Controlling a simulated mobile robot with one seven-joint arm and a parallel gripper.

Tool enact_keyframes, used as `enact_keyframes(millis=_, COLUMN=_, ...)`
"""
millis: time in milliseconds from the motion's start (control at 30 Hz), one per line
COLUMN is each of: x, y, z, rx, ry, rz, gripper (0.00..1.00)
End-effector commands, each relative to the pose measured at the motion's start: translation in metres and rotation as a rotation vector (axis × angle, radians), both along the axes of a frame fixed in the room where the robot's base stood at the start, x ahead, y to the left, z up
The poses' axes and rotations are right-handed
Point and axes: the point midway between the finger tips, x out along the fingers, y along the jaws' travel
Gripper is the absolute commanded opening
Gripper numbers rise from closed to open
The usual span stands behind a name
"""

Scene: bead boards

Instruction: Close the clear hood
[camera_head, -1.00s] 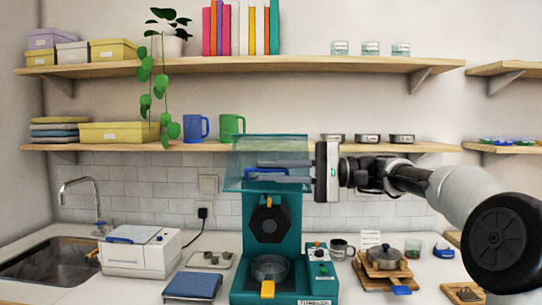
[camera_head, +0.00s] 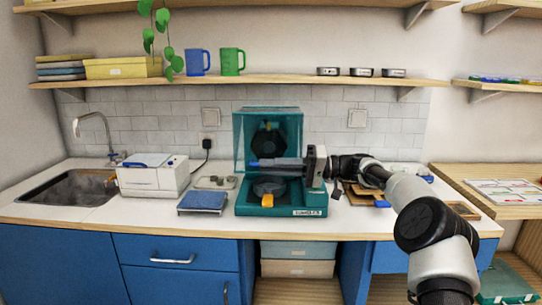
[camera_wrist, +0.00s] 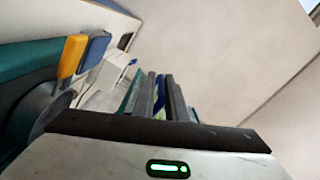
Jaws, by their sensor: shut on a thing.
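The clear hood (camera_head: 267,122) is a see-through teal-tinted cover on the teal machine (camera_head: 240,195). It now hangs down over the upper part of the machine, with the dark round part (camera_head: 268,142) visible through it. My gripper (camera_head: 256,164) reaches in from the right, level, and is shut on the hood's blue handle (camera_head: 252,163) at its lower front. In the wrist view my gripper's fingers (camera_wrist: 160,92) are close together with a blue strip between them. My fingers hide most of the handle and part of the machine's middle.
A round pan with an orange handle (camera_head: 267,201) sits in the machine's base below my fingers. A blue-topped pad (camera_head: 203,202) and a white device (camera_head: 150,178) stand to the left. A wooden board (camera_head: 360,194) lies right. Shelves run above.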

Motion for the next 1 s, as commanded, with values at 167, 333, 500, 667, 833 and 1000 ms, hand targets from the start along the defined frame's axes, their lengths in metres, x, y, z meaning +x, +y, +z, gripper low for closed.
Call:
enact_keyframes(millis=167, x=0.008, y=-0.001, z=-0.008, rx=0.008, ry=-0.008, rz=-0.015, gripper=0.00)
enact_keyframes(millis=333, x=0.009, y=-0.001, z=-0.012, rx=0.008, ry=-0.009, rz=-0.015, gripper=0.00)
enact_keyframes(millis=500, x=0.010, y=-0.001, z=-0.013, rx=0.009, ry=-0.009, rz=-0.014, gripper=0.00)
enact_keyframes(millis=667, x=0.010, y=-0.001, z=-0.012, rx=0.010, ry=-0.009, rz=-0.015, gripper=0.00)
enact_keyframes(millis=833, x=0.010, y=-0.001, z=-0.012, rx=0.009, ry=-0.009, rz=-0.014, gripper=0.25)
enact_keyframes(millis=1000, x=0.009, y=-0.001, z=-0.015, rx=0.006, ry=-0.005, rz=-0.010, gripper=0.27)
